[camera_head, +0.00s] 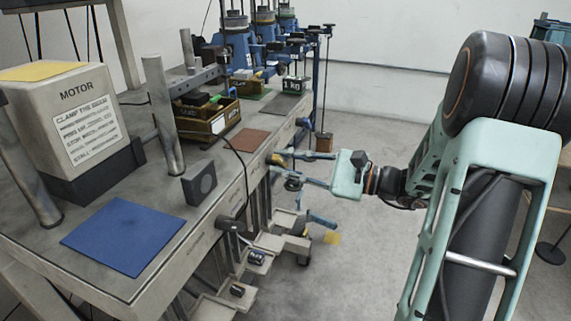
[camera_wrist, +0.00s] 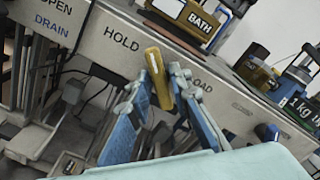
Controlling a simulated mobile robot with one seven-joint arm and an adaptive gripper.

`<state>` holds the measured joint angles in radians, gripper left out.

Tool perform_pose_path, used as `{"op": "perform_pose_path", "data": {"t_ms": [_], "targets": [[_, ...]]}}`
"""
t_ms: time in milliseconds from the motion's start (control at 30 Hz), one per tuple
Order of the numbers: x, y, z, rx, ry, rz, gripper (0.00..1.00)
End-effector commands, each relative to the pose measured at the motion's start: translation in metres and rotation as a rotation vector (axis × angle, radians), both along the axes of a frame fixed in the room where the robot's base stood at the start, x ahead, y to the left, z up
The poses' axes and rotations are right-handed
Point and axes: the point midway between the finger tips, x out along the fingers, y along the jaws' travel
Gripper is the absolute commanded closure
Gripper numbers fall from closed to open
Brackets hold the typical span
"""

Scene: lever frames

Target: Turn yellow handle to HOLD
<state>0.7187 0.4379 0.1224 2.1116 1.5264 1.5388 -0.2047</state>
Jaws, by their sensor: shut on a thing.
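The yellow handle (camera_wrist: 159,79) shows in the middle of the wrist view, on the front panel of the bench. It lies tilted between the HOLD label (camera_wrist: 121,40) on its left and the LOAD label (camera_wrist: 200,85) on its right, partly covering the latter's surroundings. My gripper (camera_wrist: 162,82) has a blue finger on each side of the handle and is shut on it. In the head view my gripper (camera_head: 287,169) is at the bench's front edge, where the handle is small and hard to make out.
An OPEN/DRAIN label (camera_wrist: 47,24) is further left on the panel. A box marked BATH (camera_wrist: 196,16) stands on the bench above. In the head view a motor housing (camera_head: 75,120) and a blue mat (camera_head: 124,235) are on the bench (camera_head: 60,280). The floor right of it is open.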

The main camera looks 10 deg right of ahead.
Motion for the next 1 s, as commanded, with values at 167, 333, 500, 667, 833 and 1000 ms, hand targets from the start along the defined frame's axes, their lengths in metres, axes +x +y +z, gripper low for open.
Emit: {"op": "perform_pose_path", "data": {"t_ms": [167,333,500,667,833,1000], "targets": [[0.000,-0.001,0.000,-0.002,0.000,-0.001,1.00],[0.000,-0.001,0.000,-0.002,0.001,-0.001,0.76],[0.000,0.000,0.000,-0.001,0.000,-0.001,0.71],[0.000,-0.001,0.000,-0.001,0.000,-0.001,0.71],[-0.008,-0.015,0.000,-0.002,0.001,-0.004,0.71],[-0.028,-0.044,-0.001,-0.001,0.002,-0.006,0.71]]}}
